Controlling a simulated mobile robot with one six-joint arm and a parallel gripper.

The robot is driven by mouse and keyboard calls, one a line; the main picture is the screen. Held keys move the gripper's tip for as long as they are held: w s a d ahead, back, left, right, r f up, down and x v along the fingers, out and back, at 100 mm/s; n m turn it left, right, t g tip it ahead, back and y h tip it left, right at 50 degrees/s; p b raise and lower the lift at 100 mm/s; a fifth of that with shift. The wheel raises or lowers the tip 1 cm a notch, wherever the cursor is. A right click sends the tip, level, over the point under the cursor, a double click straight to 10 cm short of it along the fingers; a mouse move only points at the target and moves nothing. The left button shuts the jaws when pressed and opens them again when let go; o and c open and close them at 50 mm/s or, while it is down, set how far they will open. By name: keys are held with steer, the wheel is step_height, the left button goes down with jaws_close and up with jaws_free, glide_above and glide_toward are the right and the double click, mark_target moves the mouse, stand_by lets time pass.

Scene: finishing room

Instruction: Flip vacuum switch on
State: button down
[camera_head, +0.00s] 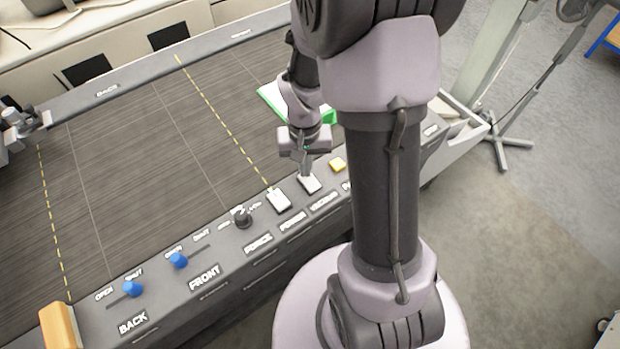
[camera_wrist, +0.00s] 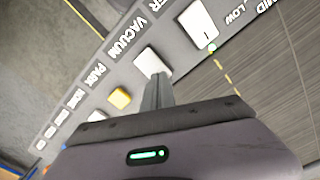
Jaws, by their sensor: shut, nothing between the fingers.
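The vacuum switch (camera_head: 310,185) is a white rocker on the sloped front panel, above the label VACUUM. In the wrist view the vacuum switch (camera_wrist: 151,61) shows beside its label (camera_wrist: 125,35). My gripper (camera_head: 305,173) is shut and empty, pointing down at the far edge of this switch. In the wrist view the fingertips of my gripper (camera_wrist: 158,76) overlap the switch's near edge. I cannot tell whether they touch it. The switch's on or off state is not clear.
The white power switch (camera_head: 278,200) is left of the vacuum switch, and the yellow park button (camera_head: 338,164) is right of it. A force knob (camera_head: 241,217) and two blue sliders (camera_head: 178,260) are farther left. The dark ribbed bed (camera_head: 140,170) lies behind the panel, mostly clear.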

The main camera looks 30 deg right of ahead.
steer(key=shift+f+b, duration=0.4)
steer(key=shift+f, duration=0.1)
step_height(320, 180, up, 7)
steer(key=p, duration=0.5)
steer(key=shift+r+p, duration=0.2)
steer(key=shift+p, duration=0.2)
steer(key=shift+f, duration=0.15)
